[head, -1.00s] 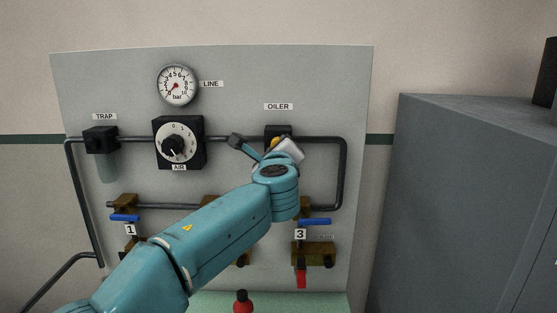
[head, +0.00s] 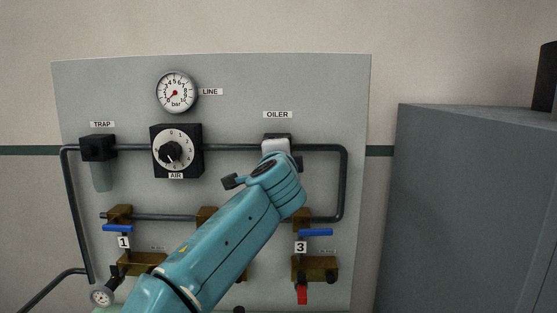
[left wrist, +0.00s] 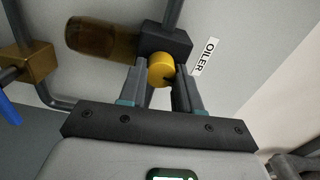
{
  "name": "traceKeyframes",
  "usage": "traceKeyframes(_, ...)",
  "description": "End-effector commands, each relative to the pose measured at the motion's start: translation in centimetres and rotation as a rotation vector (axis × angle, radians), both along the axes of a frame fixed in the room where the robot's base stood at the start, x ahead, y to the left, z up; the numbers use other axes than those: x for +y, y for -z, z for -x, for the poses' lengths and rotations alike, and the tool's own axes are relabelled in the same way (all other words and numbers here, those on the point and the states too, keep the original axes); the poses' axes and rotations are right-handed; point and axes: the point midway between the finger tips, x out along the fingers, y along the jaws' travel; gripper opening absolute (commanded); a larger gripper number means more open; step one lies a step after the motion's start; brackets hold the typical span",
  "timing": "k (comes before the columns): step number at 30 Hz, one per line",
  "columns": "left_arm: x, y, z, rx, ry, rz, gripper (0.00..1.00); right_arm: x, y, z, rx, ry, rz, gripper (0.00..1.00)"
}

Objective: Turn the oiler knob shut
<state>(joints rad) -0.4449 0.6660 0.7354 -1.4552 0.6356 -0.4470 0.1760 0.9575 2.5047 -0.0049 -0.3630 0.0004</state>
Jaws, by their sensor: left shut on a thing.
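The oiler (head: 277,137) is a black block on the upper pipe under the OILER label (head: 277,114), mostly hidden behind my left wrist in the head view. In the left wrist view the oiler block (left wrist: 166,46) carries a round yellow knob (left wrist: 161,68) and a brown bowl (left wrist: 103,38). My left gripper (left wrist: 161,78) has its two fingers on either side of the yellow knob, shut on it. In the head view the knob and fingertips are hidden by my own arm. My right gripper is not in view.
The grey panel also holds a pressure gauge (head: 175,92), a black AIR regulator dial (head: 175,151), a trap (head: 98,149), pipes, and blue-handled valves marked 1 (head: 118,228) and 3 (head: 316,232). A grey cabinet (head: 470,210) stands right.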

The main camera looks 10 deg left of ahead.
Motion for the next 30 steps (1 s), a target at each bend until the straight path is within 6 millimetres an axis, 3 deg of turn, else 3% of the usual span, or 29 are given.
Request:
traceKeyframes(12,0.07,-0.06,0.02,-0.034,-0.002,0.165,0.02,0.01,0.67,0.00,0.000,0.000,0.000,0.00)
traceKeyframes(28,0.08,-0.08,0.01,-0.038,-0.001,0.186,0.02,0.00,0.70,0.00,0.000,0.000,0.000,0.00)
traceKeyframes(29,0.08,-0.08,0.01,-0.038,-0.001,0.186,0.39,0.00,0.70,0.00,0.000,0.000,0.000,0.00)
traceKeyframes(30,0.08,-0.08,0.01,-0.037,-0.001,0.185,0.52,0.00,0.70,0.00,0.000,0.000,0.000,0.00)
